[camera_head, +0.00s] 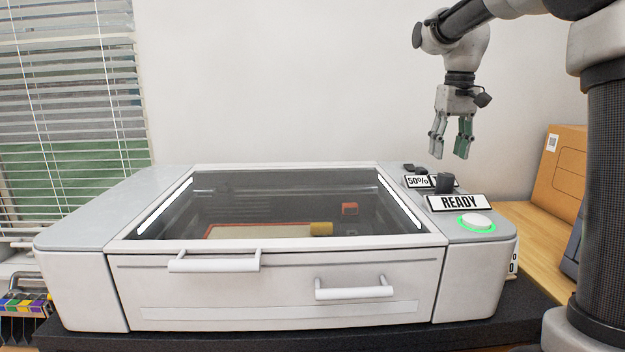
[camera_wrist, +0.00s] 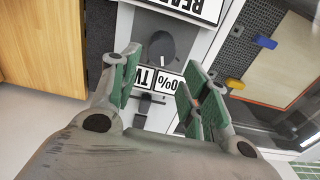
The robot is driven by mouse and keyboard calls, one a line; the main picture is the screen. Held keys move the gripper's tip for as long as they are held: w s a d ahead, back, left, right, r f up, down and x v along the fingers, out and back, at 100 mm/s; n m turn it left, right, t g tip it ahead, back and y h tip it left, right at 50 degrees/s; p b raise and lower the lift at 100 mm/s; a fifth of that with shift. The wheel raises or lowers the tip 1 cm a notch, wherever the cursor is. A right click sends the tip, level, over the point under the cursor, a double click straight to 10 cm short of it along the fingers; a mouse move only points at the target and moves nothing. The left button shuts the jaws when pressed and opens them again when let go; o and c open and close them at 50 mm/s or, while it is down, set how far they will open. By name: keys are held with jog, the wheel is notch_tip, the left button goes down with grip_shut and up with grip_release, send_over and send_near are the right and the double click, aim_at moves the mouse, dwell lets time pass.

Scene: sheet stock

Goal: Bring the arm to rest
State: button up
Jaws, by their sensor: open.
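My gripper (camera_head: 451,142) hangs from the arm, pointing down, above the right rear of a white and grey machine (camera_head: 80,240). Its fingers are apart with nothing between them. In the wrist view my gripper (camera_wrist: 158,85) shows green finger pads over the machine's control panel. Below it are a dark knob (camera_wrist: 162,46) and a label reading 50%. In the head view the knob (camera_head: 445,183) sits behind a READY sign (camera_head: 459,203). A white button with a green lit ring (camera_head: 476,222) is at the panel's front.
The machine has a closed dark glass lid (camera_head: 270,195) with a pale sheet (camera_head: 262,231) and small blocks inside. Two white handles (camera_head: 214,262) stick out in front. A cardboard box (camera_head: 560,175) stands on the wooden surface at right. Window blinds (camera_head: 70,80) are at left.

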jog(key=s+f+t, duration=0.2)
jog(key=s+f, duration=0.2)
jog(key=s, duration=1)
jog(key=s+f+t, duration=0.2)
jog(key=s+f, duration=0.2)
jog(key=s, duration=1)
jog(key=shift+f, duration=0.4)
jog(key=shift+s, duration=0.1)
jog(key=shift+c, duration=0.5)
